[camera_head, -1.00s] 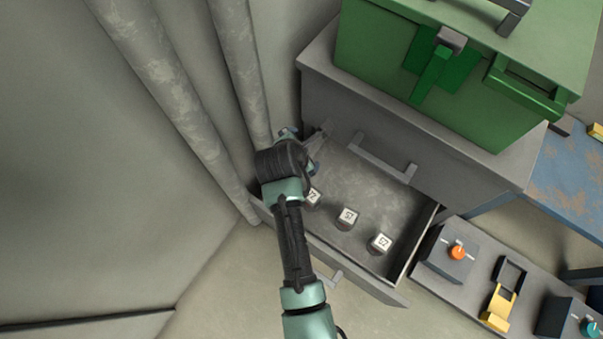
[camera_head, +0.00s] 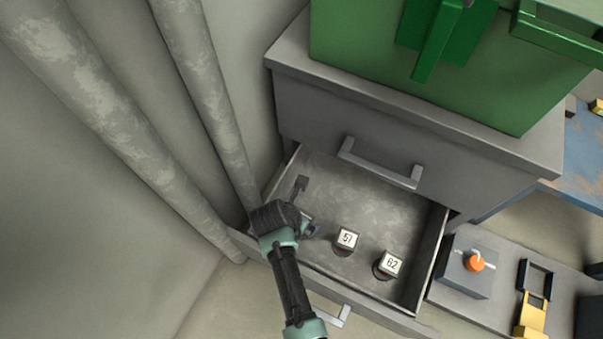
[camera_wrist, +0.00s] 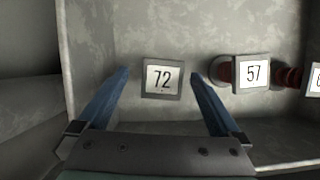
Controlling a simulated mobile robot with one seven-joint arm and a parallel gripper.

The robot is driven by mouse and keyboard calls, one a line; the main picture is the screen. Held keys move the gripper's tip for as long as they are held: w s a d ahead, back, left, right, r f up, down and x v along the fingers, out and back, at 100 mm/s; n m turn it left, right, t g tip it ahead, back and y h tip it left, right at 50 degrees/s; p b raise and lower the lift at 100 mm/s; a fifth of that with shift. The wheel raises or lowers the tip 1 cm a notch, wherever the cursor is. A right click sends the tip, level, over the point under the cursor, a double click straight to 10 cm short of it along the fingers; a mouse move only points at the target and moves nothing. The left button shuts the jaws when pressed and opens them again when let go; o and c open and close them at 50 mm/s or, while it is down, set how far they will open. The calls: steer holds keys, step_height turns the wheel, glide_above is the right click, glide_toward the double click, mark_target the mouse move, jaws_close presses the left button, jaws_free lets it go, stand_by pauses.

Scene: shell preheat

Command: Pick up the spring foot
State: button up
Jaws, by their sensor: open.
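Several small pieces with square white number labels stand in the open drawer; I cannot tell which is the spring foot. In the wrist view, the piece labelled 72 (camera_wrist: 162,79) sits between the blue fingers of my gripper (camera_wrist: 160,74), with gaps on both sides. The gripper is open and empty. The piece labelled 57 (camera_wrist: 252,74) is just right of the right finger and has a reddish side. In the head view, my gripper (camera_head: 309,229) is low over the drawer's left part and hides the 72 piece. The 57 piece (camera_head: 346,241) and the 62 piece (camera_head: 389,264) stand to its right.
The drawer's left wall (camera_wrist: 72,60) is close to the left finger. The upper drawer's handle (camera_head: 380,165) and a green box (camera_head: 440,80) are behind and above. Pipes (camera_head: 205,100) run at the left. A control box with an orange knob (camera_head: 474,263) stands right of the drawer.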

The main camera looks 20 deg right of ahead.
steer(key=shift+s+b+x, duration=0.15)
steer(key=shift+b+x, duration=1.05)
steer(key=shift+b, duration=0.15)
steer(key=shift+s+b+x, duration=0.2)
steer(key=shift+b+x, duration=1.05)
steer(key=shift+b, duration=0.05)
steer(key=shift+w+f, duration=0.15)
steer(key=shift+f, duration=0.2)
steer(key=shift+r, duration=0.1)
jaws_close()
